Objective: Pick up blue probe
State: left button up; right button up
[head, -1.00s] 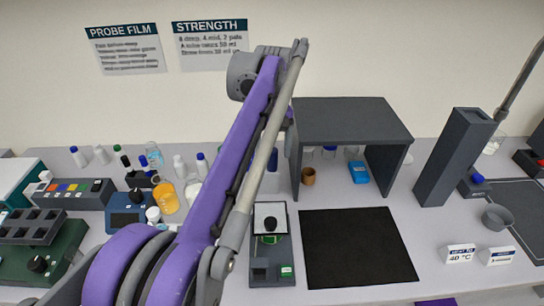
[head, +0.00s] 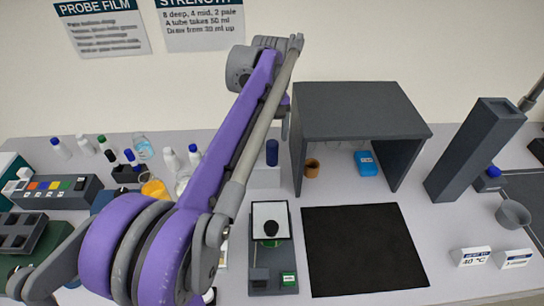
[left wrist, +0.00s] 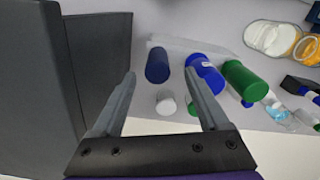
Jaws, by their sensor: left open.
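A dark blue cylinder (head: 272,152), which looks like the blue probe, stands upright on a pale block (head: 264,177) left of the grey shelf in the head view. It also shows in the left wrist view (left wrist: 157,65), ahead of the fingertips and between their lines. My left gripper (left wrist: 160,80) is open and empty, pointing toward the cylinder without visibly touching it. In the head view the left arm hides most of that gripper. My right gripper is in neither view.
The grey shelf (head: 360,110) stands close to the right; its dark wall (left wrist: 95,60) fills the left of the wrist view. Blue- and green-capped bottles (left wrist: 205,70) (left wrist: 245,80) crowd the right side. A black mat (head: 365,250) lies clear in front.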

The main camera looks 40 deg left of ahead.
aim_at(272, 143)
pick_arm(q)
jog(key=shift+w+f, duration=0.2)
jog(key=shift+f, duration=2.5)
jog(key=c, duration=1.2)
jog(key=shift+r, duration=0.1)
